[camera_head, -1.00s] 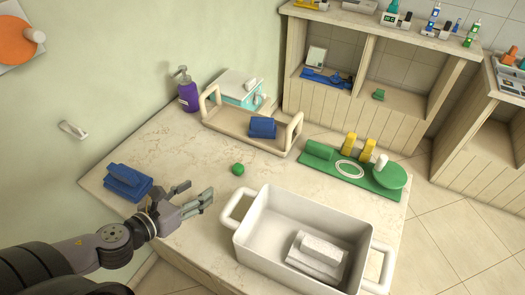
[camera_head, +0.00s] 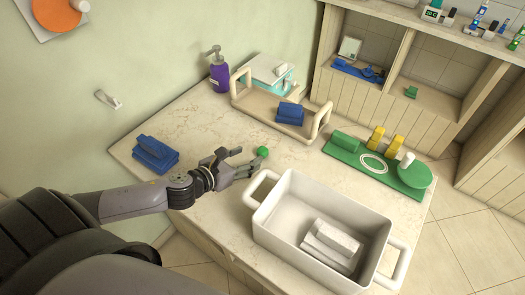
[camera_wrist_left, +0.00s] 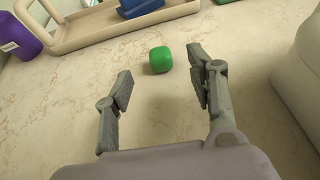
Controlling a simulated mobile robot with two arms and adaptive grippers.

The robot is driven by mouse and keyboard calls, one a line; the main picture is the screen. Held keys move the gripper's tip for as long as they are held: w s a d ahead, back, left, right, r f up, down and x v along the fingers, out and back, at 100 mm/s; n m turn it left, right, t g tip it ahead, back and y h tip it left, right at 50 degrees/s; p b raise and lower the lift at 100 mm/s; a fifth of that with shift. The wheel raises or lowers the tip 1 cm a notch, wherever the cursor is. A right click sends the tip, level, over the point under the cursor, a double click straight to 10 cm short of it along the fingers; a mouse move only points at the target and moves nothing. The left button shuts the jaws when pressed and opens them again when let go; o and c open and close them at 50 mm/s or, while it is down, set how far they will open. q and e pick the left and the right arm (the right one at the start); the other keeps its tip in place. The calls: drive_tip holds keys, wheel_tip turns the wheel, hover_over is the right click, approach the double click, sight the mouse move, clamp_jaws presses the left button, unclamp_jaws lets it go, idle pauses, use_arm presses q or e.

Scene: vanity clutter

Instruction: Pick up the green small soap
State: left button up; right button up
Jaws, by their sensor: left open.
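The small green soap (camera_head: 262,152) is a rounded green block on the marble counter, left of the white basin and in front of the beige tray. In the left wrist view the soap (camera_wrist_left: 160,60) lies just beyond the fingertips, roughly between their lines. My left gripper (camera_head: 240,162) is open and empty, low over the counter, with its fingers pointing at the soap. Its two fingers (camera_wrist_left: 160,82) stand wide apart in the left wrist view. My right gripper is not in view.
A white basin (camera_head: 283,226) with pale blocks inside stands close right of the gripper. A beige handled tray (camera_head: 262,112) with a blue item is behind the soap. A blue stack (camera_head: 155,155) lies left, a purple bottle (camera_head: 220,75) at the back, a green mat (camera_head: 400,177) at right.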

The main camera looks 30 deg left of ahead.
sight(262, 150)
use_arm(q)
drive_tip(key=shift+p+x, duration=0.65)
drive_tip(key=shift+x, duration=3.15)
drive_tip(key=shift+s+a+f, duration=0.1)
drive_tip(key=shift+c, duration=0.3)
drive_tip(key=c, duration=1.1)
